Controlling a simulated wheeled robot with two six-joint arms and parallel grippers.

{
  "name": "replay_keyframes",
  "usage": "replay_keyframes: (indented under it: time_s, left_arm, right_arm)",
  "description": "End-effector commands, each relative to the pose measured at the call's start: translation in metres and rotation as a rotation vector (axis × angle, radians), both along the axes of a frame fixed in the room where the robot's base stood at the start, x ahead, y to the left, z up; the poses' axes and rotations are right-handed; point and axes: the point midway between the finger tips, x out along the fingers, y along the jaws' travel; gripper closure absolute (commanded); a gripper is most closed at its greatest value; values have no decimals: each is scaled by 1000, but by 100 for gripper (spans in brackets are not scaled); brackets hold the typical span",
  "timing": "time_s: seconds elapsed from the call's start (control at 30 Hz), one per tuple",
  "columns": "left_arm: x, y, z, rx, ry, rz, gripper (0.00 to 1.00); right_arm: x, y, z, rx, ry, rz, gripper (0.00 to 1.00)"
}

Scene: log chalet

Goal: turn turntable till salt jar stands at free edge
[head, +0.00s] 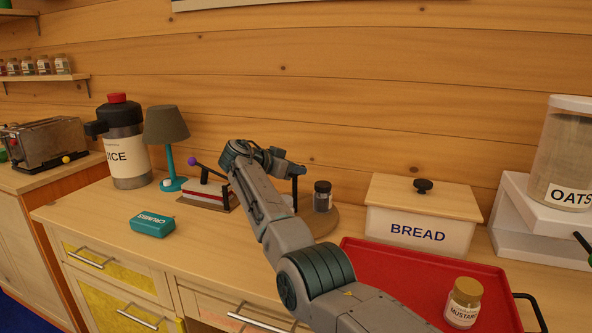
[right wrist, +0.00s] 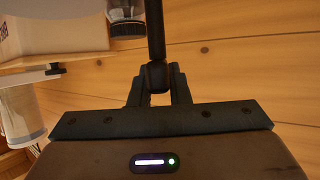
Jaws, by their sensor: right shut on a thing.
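The round wooden turntable (head: 327,224) stands on the counter, partly hidden behind my right arm. A small glass jar with a dark lid (head: 322,196) stands upright on it, to the right of my gripper; I cannot read its label to tell whether it is the salt jar. A pale thing beside my arm on the turntable is mostly hidden. My right gripper (head: 297,170) is above the turntable, shut on a dark upright post (right wrist: 155,35). The jar also shows in the right wrist view (right wrist: 126,12), apart from the fingers. My left gripper is out of view.
A white bread box (head: 417,232) stands right of the turntable, with a red tray (head: 400,265) bearing a mustard jar (head: 463,302) in front. A lever device (head: 205,196), lamp (head: 167,130) and teal packet (head: 152,226) stand left. The front left counter is mostly clear.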

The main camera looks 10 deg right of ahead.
Motion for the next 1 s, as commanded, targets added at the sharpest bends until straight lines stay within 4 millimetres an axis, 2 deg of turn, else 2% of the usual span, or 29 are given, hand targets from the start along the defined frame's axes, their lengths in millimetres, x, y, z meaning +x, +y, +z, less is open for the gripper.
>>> replay_keyframes:
  time_s: [0.2, 0.23, 0.3, 0.33, 0.6, 0.73, 0.87, 1.0]
  left_arm:
    - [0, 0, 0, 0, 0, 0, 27]
    - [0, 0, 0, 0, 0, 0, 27]
    - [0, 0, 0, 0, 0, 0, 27]
    - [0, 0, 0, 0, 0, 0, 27]
    - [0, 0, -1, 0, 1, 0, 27]
    - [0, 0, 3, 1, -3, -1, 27]
    - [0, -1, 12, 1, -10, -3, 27]
    - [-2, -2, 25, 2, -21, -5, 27]
  right_arm:
    - [0, 1, 0, 2, 1, 1, 100]
    - [0, 1, 0, 2, 1, 1, 78]
    - [0, 0, 0, 1, 0, 1, 64]
    - [0, 0, 0, 1, 0, 1, 62]
    - [0, 1, 0, 1, 0, 1, 62]
    - [-4, 9, 3, 2, -1, 1, 62]
    - [-13, 28, 11, 2, -2, 3, 62]
    - [-27, 56, 24, 2, -2, 5, 62]
